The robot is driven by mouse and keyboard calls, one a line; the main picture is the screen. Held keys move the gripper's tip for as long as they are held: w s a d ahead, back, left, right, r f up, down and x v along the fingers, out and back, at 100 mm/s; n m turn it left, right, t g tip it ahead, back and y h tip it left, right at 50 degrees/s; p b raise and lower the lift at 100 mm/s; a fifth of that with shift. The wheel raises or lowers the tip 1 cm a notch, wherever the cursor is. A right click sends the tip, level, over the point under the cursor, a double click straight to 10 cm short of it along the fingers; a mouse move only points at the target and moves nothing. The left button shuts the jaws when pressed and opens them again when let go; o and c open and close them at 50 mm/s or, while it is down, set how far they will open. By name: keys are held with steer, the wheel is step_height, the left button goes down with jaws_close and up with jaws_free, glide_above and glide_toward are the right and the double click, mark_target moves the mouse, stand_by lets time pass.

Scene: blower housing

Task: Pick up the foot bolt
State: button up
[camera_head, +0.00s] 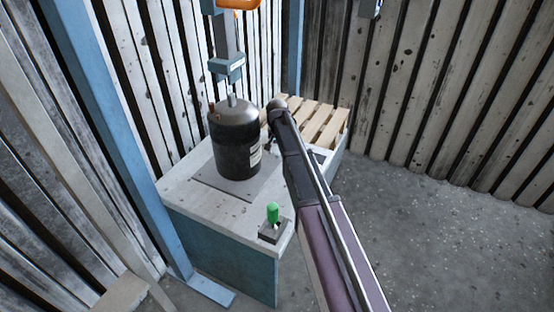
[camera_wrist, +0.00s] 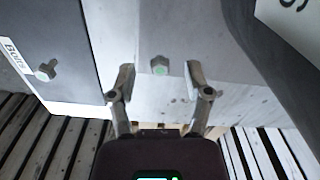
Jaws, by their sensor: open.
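In the wrist view, a grey hex-headed bolt (camera_wrist: 159,65) with a greenish tint sits on a pale surface between the two fingers of my gripper (camera_wrist: 160,76). The fingers are apart, one on each side of it, with a gap on both sides; whether they are level with it I cannot tell. A second hex bolt (camera_wrist: 46,71) lies at the left by a white strip lettered "Bolts". I cannot tell from the lettering alone which is the foot bolt. In the head view, my arm hides both bolts and my gripper.
A dark cylindrical housing (camera_head: 235,148) stands on a plate on the workbench (camera_head: 185,180). A green-topped piece (camera_head: 272,212) sits on a small block at the bench's front corner. A slatted wooden pallet (camera_head: 318,122) is behind. The floor to the right is clear.

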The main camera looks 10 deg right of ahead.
mark_target(277, 154)
stand_by(0.5)
jaws_close()
steer(key=shift+r, duration=0.2)
step_height(277, 154, up, 4)
steer(key=p, duration=0.4)
steer(key=shift+f, duration=0.15)
steer(key=s, duration=1)
steer(key=s+r+p, duration=0.1)
steer(key=s, duration=0.5)
steer(key=shift+d, duration=0.3)
steer(key=shift+r+p, duration=2.5)
steer(key=shift+p, duration=0.05)
